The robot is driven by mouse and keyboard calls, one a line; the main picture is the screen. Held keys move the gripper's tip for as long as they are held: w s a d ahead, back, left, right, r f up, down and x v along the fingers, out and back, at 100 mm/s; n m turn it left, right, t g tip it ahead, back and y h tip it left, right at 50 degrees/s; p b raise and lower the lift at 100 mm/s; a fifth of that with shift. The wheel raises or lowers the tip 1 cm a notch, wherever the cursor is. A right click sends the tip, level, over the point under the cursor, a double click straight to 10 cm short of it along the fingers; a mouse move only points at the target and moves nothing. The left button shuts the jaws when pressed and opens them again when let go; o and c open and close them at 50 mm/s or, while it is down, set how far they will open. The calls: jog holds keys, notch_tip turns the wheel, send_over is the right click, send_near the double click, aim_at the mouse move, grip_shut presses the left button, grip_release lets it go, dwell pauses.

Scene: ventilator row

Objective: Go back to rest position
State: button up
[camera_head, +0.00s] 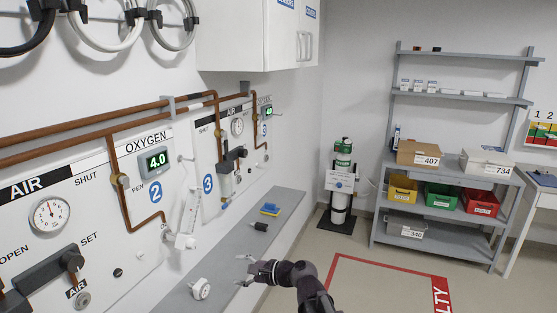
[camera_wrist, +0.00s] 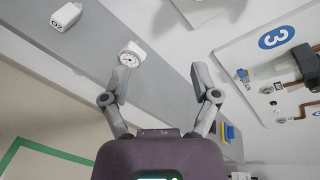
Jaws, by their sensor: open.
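My gripper (camera_head: 246,271) is held out over the front edge of the grey wall shelf (camera_head: 278,205), its fingers spread and empty. In the wrist view my gripper (camera_wrist: 160,84) shows two grey fingers wide apart with nothing between them. A small white device with a round dial (camera_head: 200,288) stands on the shelf to the left of the gripper in the head view. It also shows in the wrist view (camera_wrist: 131,54) close by the left fingertip; I cannot tell whether they touch.
A blue and yellow item (camera_head: 270,209) and a dark item (camera_head: 259,226) lie farther along the shelf. The wall carries copper pipes, an oxygen display (camera_head: 156,160) and a pressure gauge (camera_head: 50,214). A green and white cylinder (camera_head: 342,180) stands in the corner. Open floor lies right of the shelf.

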jog(key=s+d+f+n+g+h+p, duration=0.1)
jog(key=s+d+f+n+h, duration=0.2)
jog(key=d, duration=0.6)
jog(key=s+d+f+n+g+h+p, duration=0.2)
jog(key=d+n+h, duration=0.3)
jog(key=d, duration=0.5)
jog(key=s+d+f+n+g+h+p, duration=0.1)
jog(key=s+d+f+n+h, duration=0.3)
jog(key=d, duration=0.5)
jog(key=shift+s+d+f+g+h, duration=0.2)
jog(key=shift+s+g+h, duration=0.4)
jog(key=shift+h, duration=0.6)
jog(key=shift+a, duration=0.1)
